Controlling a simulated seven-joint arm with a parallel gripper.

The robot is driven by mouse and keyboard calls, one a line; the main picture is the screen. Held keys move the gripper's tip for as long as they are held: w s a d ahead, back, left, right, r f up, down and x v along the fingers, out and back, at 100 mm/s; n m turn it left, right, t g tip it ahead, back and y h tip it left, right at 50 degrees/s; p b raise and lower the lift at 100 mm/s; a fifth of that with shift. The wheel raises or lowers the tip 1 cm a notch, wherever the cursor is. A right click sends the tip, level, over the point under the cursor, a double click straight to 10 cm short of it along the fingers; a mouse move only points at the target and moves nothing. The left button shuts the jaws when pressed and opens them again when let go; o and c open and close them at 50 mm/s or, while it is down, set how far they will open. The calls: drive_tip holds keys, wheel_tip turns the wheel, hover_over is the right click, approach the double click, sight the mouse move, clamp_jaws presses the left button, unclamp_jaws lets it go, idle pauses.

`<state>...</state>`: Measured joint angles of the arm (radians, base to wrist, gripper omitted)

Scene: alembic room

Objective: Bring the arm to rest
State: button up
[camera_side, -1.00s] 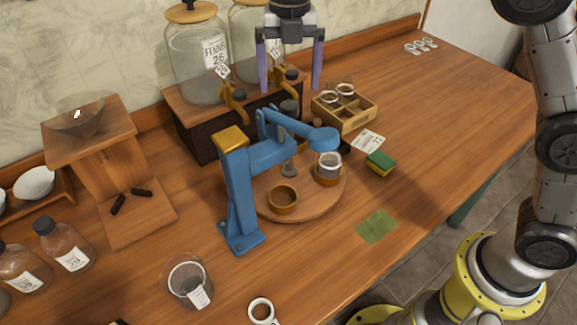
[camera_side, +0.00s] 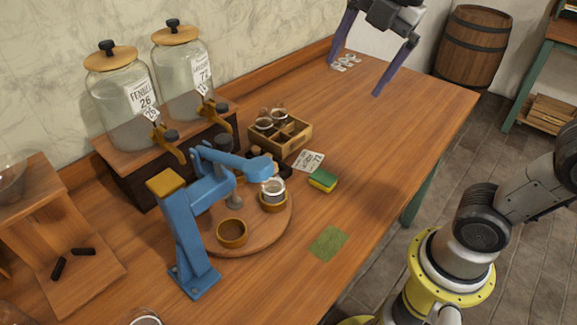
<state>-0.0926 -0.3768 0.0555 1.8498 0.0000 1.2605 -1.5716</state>
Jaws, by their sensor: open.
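My gripper (camera_side: 358,70) is at the top of the side view, above the far end of the wooden table (camera_side: 400,125). Its two purple fingers are spread wide with nothing between them. It is apart from the blue press (camera_side: 190,220) and the other objects on the table. Small white rings (camera_side: 346,62) lie on the table close to the gripper in the picture. My arm's links between the gripper and the base are partly outside the frame.
Two glass jars (camera_side: 120,105) with taps stand on a wooden stand at the back left. A divided wooden box (camera_side: 290,138), a sponge (camera_side: 322,180) and a green cloth (camera_side: 328,242) lie mid-table. A barrel (camera_side: 472,48) stands beyond. The table's right part is largely clear.

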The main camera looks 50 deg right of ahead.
drive_tip(key=s+d+f+m+t, duration=0.1)
drive_tip(key=s+d+f+m, duration=0.1)
drive_tip(key=s+f+m, duration=0.8)
drive_tip(key=shift+d+f+m+t, duration=0.3)
drive_tip(key=shift+f+m, duration=0.65)
drive_tip(key=shift+m, duration=3.55)
